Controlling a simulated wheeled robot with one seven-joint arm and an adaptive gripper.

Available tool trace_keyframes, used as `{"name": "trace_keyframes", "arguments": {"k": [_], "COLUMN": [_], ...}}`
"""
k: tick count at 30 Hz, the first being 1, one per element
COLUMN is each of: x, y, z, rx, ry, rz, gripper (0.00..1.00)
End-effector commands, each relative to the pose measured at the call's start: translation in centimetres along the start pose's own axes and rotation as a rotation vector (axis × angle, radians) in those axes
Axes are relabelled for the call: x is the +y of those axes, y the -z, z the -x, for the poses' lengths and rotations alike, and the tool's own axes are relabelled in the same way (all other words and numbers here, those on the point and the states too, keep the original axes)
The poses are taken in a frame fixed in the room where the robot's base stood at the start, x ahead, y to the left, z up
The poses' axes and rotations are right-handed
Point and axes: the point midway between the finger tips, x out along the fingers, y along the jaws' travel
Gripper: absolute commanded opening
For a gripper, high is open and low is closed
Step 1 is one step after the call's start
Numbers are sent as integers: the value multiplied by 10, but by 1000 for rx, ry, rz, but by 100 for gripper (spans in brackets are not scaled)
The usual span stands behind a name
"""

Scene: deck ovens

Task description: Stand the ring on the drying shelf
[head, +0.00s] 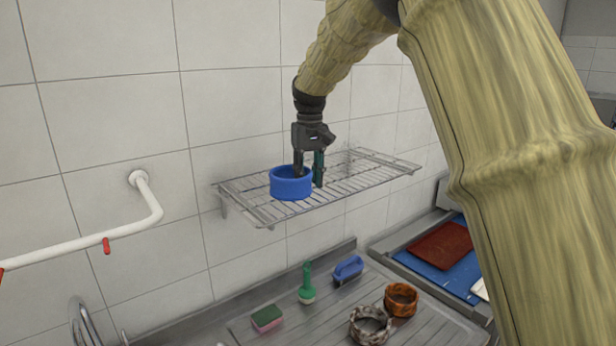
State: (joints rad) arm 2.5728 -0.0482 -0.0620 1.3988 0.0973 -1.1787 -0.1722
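The blue ring (290,188) is on the wire drying shelf (385,171), toward the shelf's left front part. Its round opening faces up, and it looks level and resting on the wires. My gripper (309,172) points down at the ring's right side. One dark finger reaches down into the ring's opening, and the other, teal-sided finger is just outside its right wall. A gap shows between the fingers, so the gripper looks open around that wall. The ring hides the tip of the inner finger. Whether either finger touches the ring is too small to tell.
The shelf is otherwise bare, fixed to the tiled wall. Below, the drainboard holds a sponge (267,318), a green-handled brush (307,285), a blue brush (348,268), a mottled ring (370,326) and an orange-brown ring (401,299). A white pipe (95,237) runs at left.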

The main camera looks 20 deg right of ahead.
Motion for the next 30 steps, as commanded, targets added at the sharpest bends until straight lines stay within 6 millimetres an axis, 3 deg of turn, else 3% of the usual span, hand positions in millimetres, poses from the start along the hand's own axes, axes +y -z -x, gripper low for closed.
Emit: {"name": "trace_keyframes", "arguments": {"k": [14,30], "x": [0,0], "y": [1,0], "z": [11,101], "rx": [3,2], "ry": [0,0], "rz": [0,0], "gripper": [34,34]}}
